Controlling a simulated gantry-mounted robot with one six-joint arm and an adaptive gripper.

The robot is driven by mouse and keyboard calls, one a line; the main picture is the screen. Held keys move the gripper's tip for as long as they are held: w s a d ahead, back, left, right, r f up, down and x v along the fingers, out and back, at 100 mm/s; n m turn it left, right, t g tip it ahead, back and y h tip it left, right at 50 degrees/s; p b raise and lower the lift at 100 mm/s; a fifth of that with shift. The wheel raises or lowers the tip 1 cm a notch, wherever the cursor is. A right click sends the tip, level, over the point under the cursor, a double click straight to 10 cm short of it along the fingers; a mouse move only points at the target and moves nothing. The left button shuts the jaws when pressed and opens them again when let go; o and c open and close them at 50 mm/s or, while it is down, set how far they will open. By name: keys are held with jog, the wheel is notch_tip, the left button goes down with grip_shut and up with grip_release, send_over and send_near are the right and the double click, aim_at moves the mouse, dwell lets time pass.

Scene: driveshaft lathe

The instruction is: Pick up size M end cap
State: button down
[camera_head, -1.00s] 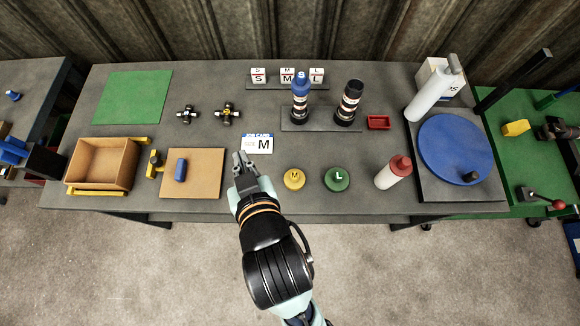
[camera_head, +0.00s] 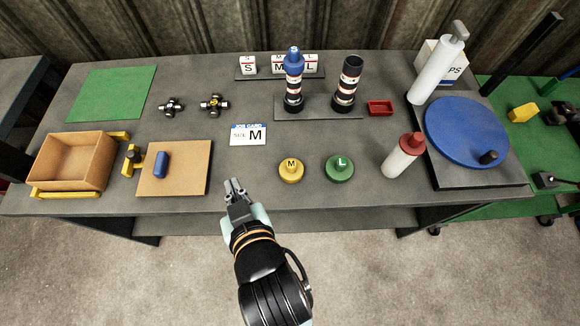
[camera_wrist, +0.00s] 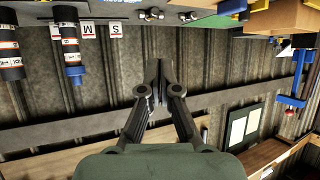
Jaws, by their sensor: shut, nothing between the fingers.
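The size M end cap is a round yellow disc (camera_head: 291,170) marked "M", lying on the front middle of the grey table. A green cap marked "L" (camera_head: 340,168) lies to its right. A blue cap marked "S" (camera_head: 294,60) sits on top of the left dark cylinder. My gripper (camera_head: 234,186) is near the table's front edge, left of the yellow cap and apart from it. In the wrist view my gripper's fingers (camera_wrist: 158,68) are closed together with nothing between them. The wrist view does not show the yellow cap.
A job card reading "SIZE M" (camera_head: 248,134) lies behind my gripper. A tan board (camera_head: 190,180) with a blue piece is at left. A white bottle with a red cap (camera_head: 403,156) stands right of the green cap. The table between my gripper and the yellow cap is clear.

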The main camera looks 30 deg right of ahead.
jog(key=shift+c, duration=0.4)
grip_release()
